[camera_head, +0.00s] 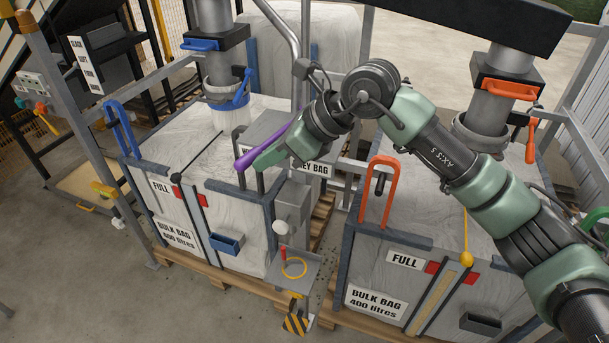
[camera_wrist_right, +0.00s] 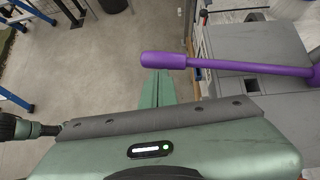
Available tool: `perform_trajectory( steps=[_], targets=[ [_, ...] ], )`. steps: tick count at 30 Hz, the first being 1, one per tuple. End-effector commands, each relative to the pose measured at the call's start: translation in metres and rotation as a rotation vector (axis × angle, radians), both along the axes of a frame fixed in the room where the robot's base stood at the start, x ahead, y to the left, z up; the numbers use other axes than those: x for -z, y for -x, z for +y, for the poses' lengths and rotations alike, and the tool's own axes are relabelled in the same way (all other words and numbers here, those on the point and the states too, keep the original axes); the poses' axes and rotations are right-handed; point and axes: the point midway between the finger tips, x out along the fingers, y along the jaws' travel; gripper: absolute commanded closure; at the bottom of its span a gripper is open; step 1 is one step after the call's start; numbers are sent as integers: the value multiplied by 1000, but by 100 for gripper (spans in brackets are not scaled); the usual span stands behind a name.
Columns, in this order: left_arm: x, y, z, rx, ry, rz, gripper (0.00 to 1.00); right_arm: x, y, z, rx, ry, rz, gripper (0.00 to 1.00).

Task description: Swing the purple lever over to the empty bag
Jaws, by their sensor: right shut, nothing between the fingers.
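The purple lever (camera_head: 248,158) sticks out to the left from a grey box between the two bulk bags, its thick grip at the free end. In the right wrist view the lever (camera_wrist_right: 240,66) runs across the upper right, grip end near the middle. My right gripper (camera_head: 259,164) is shut and empty, right beside the grip. In the wrist view its fingertips (camera_wrist_right: 155,73) lie just below the grip end; I cannot tell if they touch. Both the left bag (camera_head: 232,235) and right bag (camera_head: 345,265) carry FULL signs. My left gripper is not in view.
A sign ending in "BAG" (camera_head: 311,167) on the grey box is partly hidden by my right arm. A small shelf with a yellow ring (camera_head: 294,267) is below the box.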

Motion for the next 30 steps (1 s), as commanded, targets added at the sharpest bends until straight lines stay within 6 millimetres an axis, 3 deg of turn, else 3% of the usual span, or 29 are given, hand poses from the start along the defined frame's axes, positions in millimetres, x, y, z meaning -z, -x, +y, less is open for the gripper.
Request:
perform_trajectory(
  steps=[1,3,12,19,30],
  targets=[
    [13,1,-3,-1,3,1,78,6,-2,11,38,1,-6,100],
    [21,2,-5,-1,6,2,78,6,-6,22,98,1,-6,100],
    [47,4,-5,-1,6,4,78,3,-25,59,304,1,-3,100],
    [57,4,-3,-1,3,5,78,1,-35,72,388,1,-2,100],
    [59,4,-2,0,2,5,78,-3,-41,77,419,-7,-4,100]
  ],
)
